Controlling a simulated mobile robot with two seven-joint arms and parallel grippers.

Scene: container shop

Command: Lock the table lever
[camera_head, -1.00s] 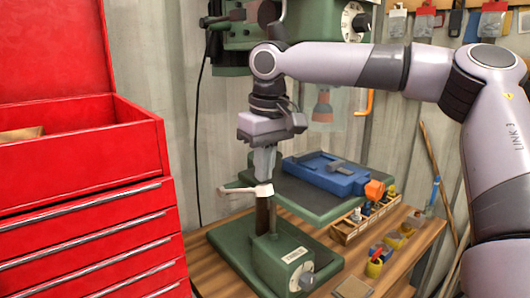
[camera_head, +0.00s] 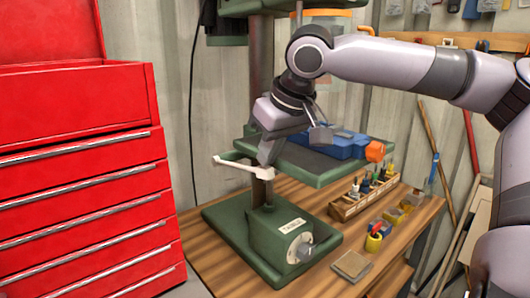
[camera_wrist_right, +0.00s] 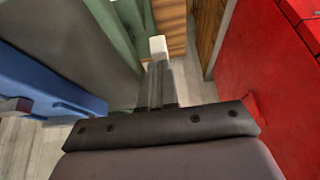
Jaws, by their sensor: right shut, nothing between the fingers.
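The table lever (camera_head: 240,165) is a thin white handle on the drill press column, under the green table (camera_head: 325,175). Its free end points left, and its other end is at the column. My right gripper (camera_head: 266,158) is shut and empty, tilted, with its fingertips down close to the lever's column end. Whether they touch it I cannot tell. In the right wrist view the closed fingers (camera_wrist_right: 158,85) point at a small white piece, apparently part of the lever (camera_wrist_right: 158,47). My left gripper is not in view.
A red tool chest (camera_head: 80,190) stands at the left. A blue vise (camera_head: 325,145) sits on the drill press table. The green base (camera_head: 270,240) stands on the wooden bench (camera_head: 330,275). A tool rack (camera_head: 363,196) and small bins stand right of it.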

